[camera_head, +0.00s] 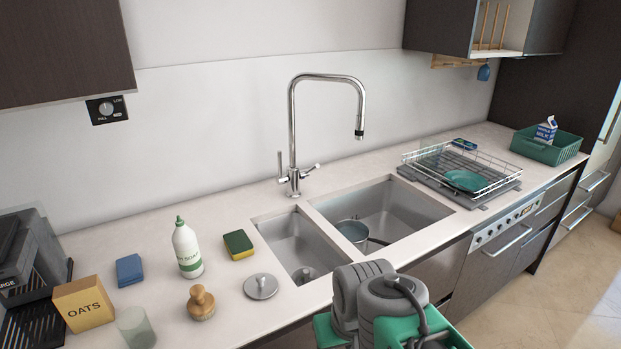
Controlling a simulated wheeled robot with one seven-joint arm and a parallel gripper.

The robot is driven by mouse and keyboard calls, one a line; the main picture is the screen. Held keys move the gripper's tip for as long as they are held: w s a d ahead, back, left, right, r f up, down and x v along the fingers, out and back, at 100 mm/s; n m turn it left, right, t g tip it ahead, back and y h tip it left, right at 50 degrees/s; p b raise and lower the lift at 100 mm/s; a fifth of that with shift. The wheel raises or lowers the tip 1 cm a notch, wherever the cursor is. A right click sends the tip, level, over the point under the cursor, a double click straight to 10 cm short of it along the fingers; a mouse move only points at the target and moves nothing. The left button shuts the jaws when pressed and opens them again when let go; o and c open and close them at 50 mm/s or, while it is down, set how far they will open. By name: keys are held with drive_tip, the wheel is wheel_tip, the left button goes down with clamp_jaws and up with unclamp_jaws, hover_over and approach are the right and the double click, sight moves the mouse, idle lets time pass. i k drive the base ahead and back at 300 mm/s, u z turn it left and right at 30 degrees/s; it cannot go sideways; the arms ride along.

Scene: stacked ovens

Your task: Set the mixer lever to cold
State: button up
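A chrome mixer tap (292,140) with a tall squared spout stands behind the sink. At its base, a thin lever (280,164) on the left points upward, and a second short handle (310,169) on the right sticks out to the right and slightly up. I see no hot or cold markings at this size, and I cannot tell which handle sets the temperature. My arm shows as grey and green links at the bottom centre, in front of the counter and well short of the tap. My gripper's fingers are not visible.
The double sink (385,210) holds a pan (353,231). A soap bottle (187,250), sponge (238,244), metal lid (261,286) and brush (201,302) stand left of it. A dish rack (462,180) is at right. The counter around the tap's base is clear.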

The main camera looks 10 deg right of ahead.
sight(304, 173)
drive_tip(key=u, duration=0.5)
drive_tip(key=k, duration=1.25)
drive_tip(key=z, duration=0.05)
drive_tip(key=i, duration=0.4)
drive_tip(key=z, duration=0.5)
drive_tip(key=i, duration=0.85)
drive_tip(key=u, duration=0.7)
drive_tip(key=i, duration=0.55)
drive_tip(key=u, duration=0.5)
